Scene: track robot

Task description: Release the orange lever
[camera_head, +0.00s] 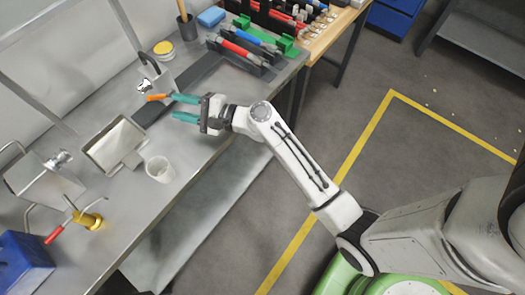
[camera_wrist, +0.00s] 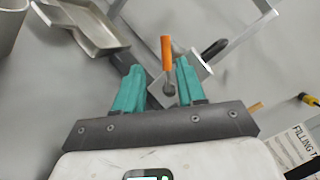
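The orange lever (camera_head: 157,97) shows in the head view on the workbench, just beyond the tip of my gripper's upper finger. In the wrist view the orange lever (camera_wrist: 166,52) lies in the gap between the teal fingers, closer to the right one. My gripper (camera_head: 174,107) has its two fingers spread apart, with a clear gap between them. In the wrist view my gripper (camera_wrist: 155,65) is also open, and space shows between the left finger and the lever. I cannot tell whether the right finger touches the lever. The lever's lower end is partly hidden.
A metal scoop-like tray (camera_head: 116,145) and a white cup (camera_head: 159,169) stand on the workbench (camera_head: 190,152). A yellow-topped tin (camera_head: 164,48) and a rack of red and blue tools (camera_head: 240,52) stand farther back.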

